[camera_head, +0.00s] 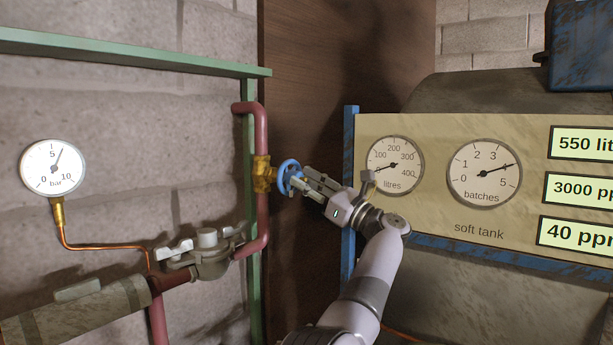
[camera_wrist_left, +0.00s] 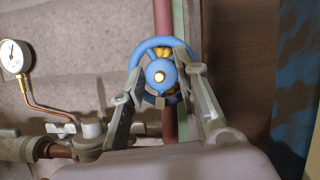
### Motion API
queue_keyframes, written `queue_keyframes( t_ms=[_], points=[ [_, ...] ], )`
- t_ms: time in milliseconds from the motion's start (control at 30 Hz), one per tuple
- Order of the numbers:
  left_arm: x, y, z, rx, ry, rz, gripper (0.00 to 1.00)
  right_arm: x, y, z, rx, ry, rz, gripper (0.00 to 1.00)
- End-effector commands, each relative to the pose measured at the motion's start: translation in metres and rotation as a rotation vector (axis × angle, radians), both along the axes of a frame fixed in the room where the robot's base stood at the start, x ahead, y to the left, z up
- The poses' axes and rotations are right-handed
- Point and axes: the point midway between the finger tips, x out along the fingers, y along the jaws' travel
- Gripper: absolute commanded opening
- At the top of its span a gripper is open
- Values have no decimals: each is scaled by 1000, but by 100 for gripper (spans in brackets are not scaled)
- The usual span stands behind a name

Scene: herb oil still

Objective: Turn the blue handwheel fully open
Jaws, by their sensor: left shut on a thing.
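The blue handwheel (camera_head: 287,177) sits on a brass valve (camera_head: 262,174) in the red vertical pipe, near the middle of the head view. My left gripper (camera_head: 300,183) reaches it from the right and is shut on the wheel. In the left wrist view the handwheel (camera_wrist_left: 160,72) lies between the two fingers of my left gripper (camera_wrist_left: 160,95), with its blue hub and brass centre showing. The upper rim shows above the fingers; part of the lower rim is hidden. How far the wheel is turned cannot be told. My right gripper is not in view.
A grey lever valve (camera_head: 208,255) sits on the lower red pipe. A pressure gauge (camera_head: 52,167) hangs left, with a copper tube. A soft tank panel (camera_head: 480,215) with dials and readouts stands right. A green rail (camera_head: 130,52) crosses the upper left wall.

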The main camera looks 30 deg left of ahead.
Motion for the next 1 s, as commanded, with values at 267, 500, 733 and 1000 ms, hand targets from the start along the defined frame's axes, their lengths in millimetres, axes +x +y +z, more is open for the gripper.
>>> queue_keyframes(
  t_ms=[267, 500, 733, 1000],
  points=[
    [0, 0, -6, -11, -24, 2, 1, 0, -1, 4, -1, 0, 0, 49],
    [0, 0, -7, -12, -24, 2, 1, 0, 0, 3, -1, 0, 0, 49],
    [0, 0, -5, -10, -25, 1, 40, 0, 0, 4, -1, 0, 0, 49],
    [0, 0, -2, -6, -27, 1, 49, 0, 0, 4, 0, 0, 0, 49]
  ],
)
